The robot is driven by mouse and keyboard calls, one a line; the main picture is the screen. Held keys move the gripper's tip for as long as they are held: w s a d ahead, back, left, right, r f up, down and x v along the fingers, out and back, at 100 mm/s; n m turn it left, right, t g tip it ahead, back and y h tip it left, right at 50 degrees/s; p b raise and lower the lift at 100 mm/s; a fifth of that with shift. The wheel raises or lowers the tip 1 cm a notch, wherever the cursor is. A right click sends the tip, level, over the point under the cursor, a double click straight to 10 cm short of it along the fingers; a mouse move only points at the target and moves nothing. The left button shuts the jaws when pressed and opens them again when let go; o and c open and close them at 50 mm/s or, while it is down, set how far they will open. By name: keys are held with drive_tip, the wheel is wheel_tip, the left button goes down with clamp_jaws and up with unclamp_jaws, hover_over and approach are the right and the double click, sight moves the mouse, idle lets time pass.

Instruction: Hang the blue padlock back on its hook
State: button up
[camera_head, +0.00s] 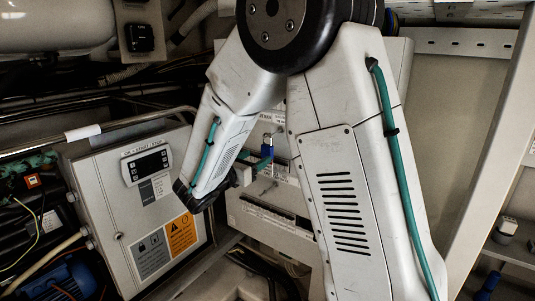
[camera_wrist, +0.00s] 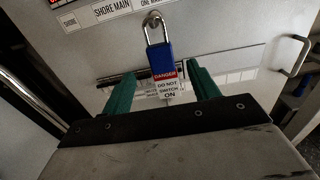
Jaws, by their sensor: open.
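The blue padlock (camera_wrist: 160,58) has a steel shackle and a red and white danger tag (camera_wrist: 168,88) below its body. In the wrist view its shackle loops at a small metal hook or fitting (camera_wrist: 152,19) on the pale panel, and the padlock hangs upright. It also shows in the head view (camera_head: 267,149), just beyond my fingers. My gripper (camera_wrist: 160,70) is open, with one green finger on each side of the padlock's lower body and tag. I cannot tell whether either finger touches it. In the head view the fingers are partly hidden by my wrist.
The pale panel (camera_wrist: 225,25) carries a "SHORE MAIN" label (camera_wrist: 118,11). A metal handle (camera_wrist: 296,55) is at its right. In the head view a grey control box (camera_head: 120,215) with a display and warning stickers stands left of my wrist, near pipes and cables.

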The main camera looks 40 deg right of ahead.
sight(265, 152)
drive_tip(key=x, duration=0.7)
drive_tip(key=shift+s, duration=0.1)
drive_tip(key=c, duration=1.2)
